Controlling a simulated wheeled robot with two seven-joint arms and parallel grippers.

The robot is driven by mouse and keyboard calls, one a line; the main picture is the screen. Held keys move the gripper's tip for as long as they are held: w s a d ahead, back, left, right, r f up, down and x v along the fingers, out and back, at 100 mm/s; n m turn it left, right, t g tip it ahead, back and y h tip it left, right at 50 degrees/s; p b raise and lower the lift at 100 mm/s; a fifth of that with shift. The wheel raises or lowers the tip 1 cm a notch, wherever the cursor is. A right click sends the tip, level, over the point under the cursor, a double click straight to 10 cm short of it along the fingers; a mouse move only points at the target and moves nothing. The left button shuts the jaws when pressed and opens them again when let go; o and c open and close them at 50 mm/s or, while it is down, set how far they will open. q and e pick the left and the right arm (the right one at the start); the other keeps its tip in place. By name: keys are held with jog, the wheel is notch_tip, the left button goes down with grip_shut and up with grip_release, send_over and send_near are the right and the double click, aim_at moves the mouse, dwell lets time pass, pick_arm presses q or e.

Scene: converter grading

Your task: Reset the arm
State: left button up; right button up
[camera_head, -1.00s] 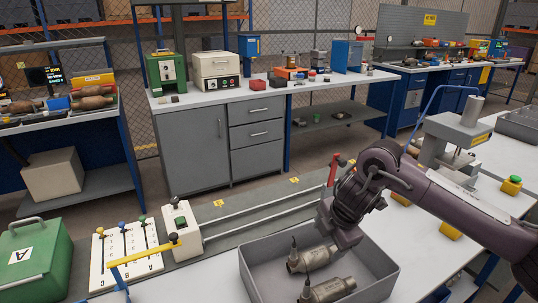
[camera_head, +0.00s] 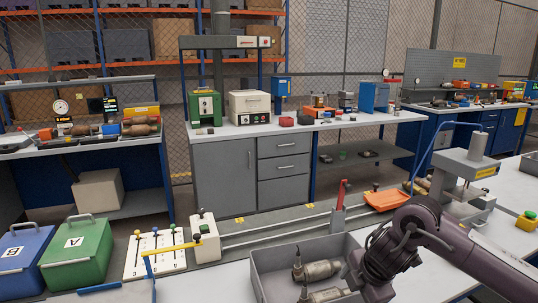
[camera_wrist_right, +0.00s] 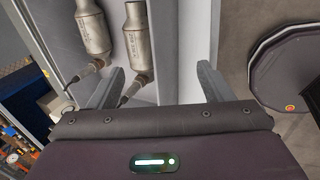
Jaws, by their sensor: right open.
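My right arm comes in from the right in the head view. Its gripper (camera_head: 358,278) is at the right side of the grey tray (camera_head: 262,276), with its fingertips hard to make out there. In the right wrist view my right gripper (camera_wrist_right: 160,85) is open, with nothing between its two fingers. Two metal catalytic converters (camera_head: 322,270) (camera_head: 330,295) lie in the tray, the nearer one cut off by the frame. Both converters also show in the wrist view (camera_wrist_right: 92,30) (camera_wrist_right: 136,40), ahead of the fingers and apart from them. My left gripper is not in view.
A green bin A (camera_head: 78,254) and a blue bin B (camera_head: 22,258) stand at the left. Beside them are a lever panel (camera_head: 153,252) and a white box (camera_head: 204,240) by the rails. An orange tray (camera_head: 387,201) and a grey press (camera_head: 465,172) stand behind my arm.

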jog(key=s+a+f+m+t+y, duration=0.2)
jog(key=s+a, duration=0.1)
jog(key=a, duration=0.7)
jog(key=s+a+f+m+t+y, duration=0.1)
jog(key=s+a+t+y, duration=0.15)
jog(key=a, duration=0.85)
jog(key=s+d+f+m+g+h, duration=0.3)
jog(key=s+d+f+m, duration=0.1)
jog(key=s+d+m, duration=0.5)
jog(key=s+d+f+m+g+h, duration=0.2)
jog(key=s+d+f+m+h, duration=0.15)
jog(key=s+d+m, duration=0.55)
notch_tip(320, 180, down, 30)
jog(key=s+d+n+g, duration=0.2)
jog(key=s, duration=0.1)
jog(key=s+d+f, duration=0.2)
jog(key=s+f, duration=0.7)
jog(key=s+d+f, duration=0.2)
jog(key=s+f, duration=0.7)
jog(key=s, duration=0.1)
jog(key=shift+s+f+g+y, duration=0.2)
jog(key=shift+f+g+y, duration=0.1)
jog(key=shift+f+g, duration=0.05)
